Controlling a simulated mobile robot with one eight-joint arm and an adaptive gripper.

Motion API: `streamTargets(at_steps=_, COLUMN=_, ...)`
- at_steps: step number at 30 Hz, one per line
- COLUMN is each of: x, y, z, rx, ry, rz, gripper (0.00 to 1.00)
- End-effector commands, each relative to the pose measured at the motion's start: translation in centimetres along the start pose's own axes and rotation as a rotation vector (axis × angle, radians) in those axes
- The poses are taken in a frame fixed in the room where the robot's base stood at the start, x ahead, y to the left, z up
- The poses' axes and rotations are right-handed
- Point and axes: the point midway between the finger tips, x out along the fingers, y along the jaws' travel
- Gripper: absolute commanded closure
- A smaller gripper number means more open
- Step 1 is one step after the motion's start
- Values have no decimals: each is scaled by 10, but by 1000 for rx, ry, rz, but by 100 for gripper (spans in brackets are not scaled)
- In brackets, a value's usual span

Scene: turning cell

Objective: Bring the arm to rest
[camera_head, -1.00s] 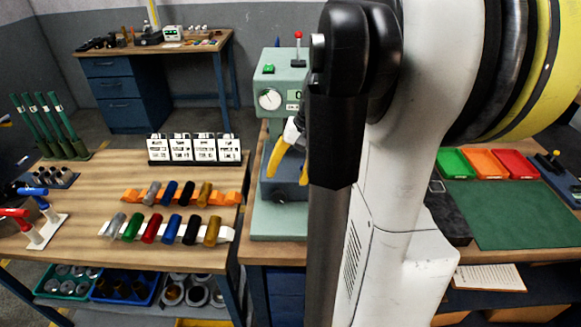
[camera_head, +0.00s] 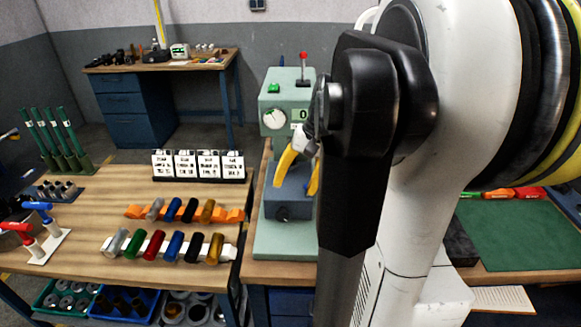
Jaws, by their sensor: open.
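My arm fills the right half of the head view, with a white link and a black section in front. My gripper (camera_head: 299,174) shows partly behind the black arm section, with yellow fingers pointing down. The fingers are apart and nothing is seen between them. They are in front of the green bench machine (camera_head: 287,122), which has a round dial and a red-topped lever. Part of the gripper's body is hidden by the arm.
The wooden bench (camera_head: 100,195) at left holds colored cylinders on an orange rack (camera_head: 232,214) and a white rack (camera_head: 227,252), plus white cards (camera_head: 198,165). A green mat (camera_head: 520,235) lies at right. A blue desk (camera_head: 130,100) stands behind.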

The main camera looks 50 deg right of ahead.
Motion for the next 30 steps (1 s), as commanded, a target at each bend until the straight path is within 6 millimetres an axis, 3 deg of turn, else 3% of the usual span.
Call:
streamTargets(at_steps=11, x=0, y=0, z=0, rx=-1, ry=0, rz=0, gripper=40)
streamTargets(at_steps=15, x=2, y=-17, z=13, rx=-49, ry=19, rz=14, gripper=40)
streamTargets(at_steps=17, x=5, y=-35, z=28, rx=-105, ry=42, rz=27, gripper=40)
streamTargets(at_steps=20, x=12, y=-70, z=66, rx=-242, ry=103, rz=53, gripper=40)
streamTargets(at_steps=24, x=24, y=-111, z=129, rx=-477, ry=218, rz=70, gripper=40)
streamTargets(at_steps=30, x=43, y=-140, z=200, rx=-762, ry=367, rz=40, gripper=40)
